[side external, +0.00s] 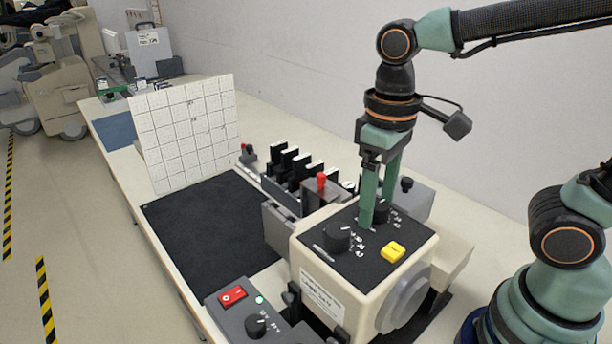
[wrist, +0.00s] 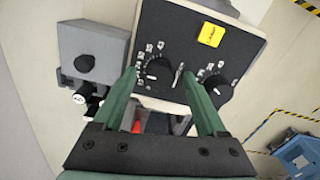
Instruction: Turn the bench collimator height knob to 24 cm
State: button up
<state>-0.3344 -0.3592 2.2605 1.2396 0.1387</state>
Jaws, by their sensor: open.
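The collimator box (side external: 300,262) is cream with a black top panel that carries two black knobs and a yellow label (side external: 393,251). The near knob (side external: 337,237) stands clear of my gripper and shows at the right in the wrist view (wrist: 218,85). The far knob (wrist: 158,70) has white marks around it; in the side view my fingers partly hide it. My gripper (side external: 376,213) points down at the panel, open. In the wrist view its green fingers (wrist: 159,76) stand either side of the far knob. Contact, pointer settings and which knob is height cannot be told.
A grey box (wrist: 95,50) with a black knob stands beside the collimator. A red-tipped lever (side external: 321,182) and black upright blocks (side external: 290,163) are behind it. A control box (side external: 243,307) with a red switch is in front. The dark mat (side external: 215,225) is clear; a white grid board (side external: 185,130) stands beyond.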

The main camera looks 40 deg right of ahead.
aim_at(377, 204)
notch_tip(377, 204, up, 12)
dwell(0.6)
jog(key=w+d+f+t, duration=0.1)
jog(key=d+f+t, duration=0.1)
jog(key=d+f, duration=0.1)
jog(key=w+d+f+m+t, duration=0.1)
jog(key=d+f, duration=0.2)
jog(key=w+d+f+m+t, duration=0.1)
jog(key=d+f+t, duration=0.1)
jog(key=f, duration=0.1)
jog(key=shift+w+d+f+t, duration=0.2)
jog(key=shift+d+f+t, duration=0.1)
jog(key=shift+d, duration=0.1)
jog(key=shift+r, duration=0.1)
dwell(0.3)
